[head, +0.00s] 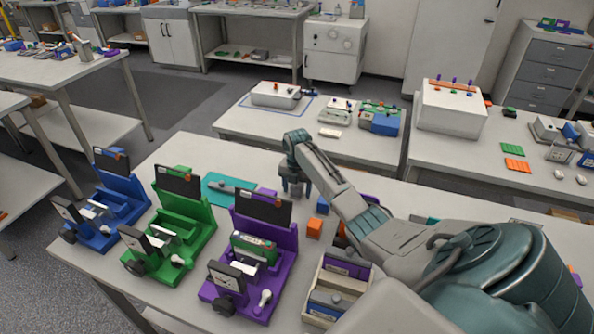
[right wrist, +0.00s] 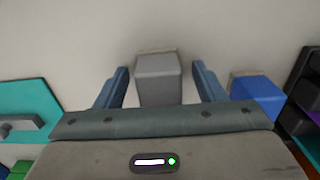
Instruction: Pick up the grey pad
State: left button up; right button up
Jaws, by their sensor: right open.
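The grey pad (right wrist: 158,80), a small grey block with a pale far edge, stands on the pale table top in the right wrist view. My right gripper (right wrist: 160,88) is open, with one blue finger on each side of the pad and a visible gap to each. In the head view my right gripper (head: 295,190) points down at the table, right of the teal mat, and I cannot make out the pad there. My left gripper is not in view.
A blue block (head: 322,205) and an orange block (head: 314,228) stand close to the right gripper. A teal mat (head: 216,191) lies to its left, beyond the blue, green and purple (head: 284,238) fixtures. A compartment tray (head: 313,296) stands nearer.

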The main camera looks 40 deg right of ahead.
jog(key=shift+f, duration=0.1)
jog(key=shift+w, duration=0.1)
jog(key=shift+c, duration=1.3)
jog(key=c, duration=0.8)
notch_tip(320, 180, up, 9)
jog(key=b, duration=0.3)
jog(key=shift+r, duration=0.55)
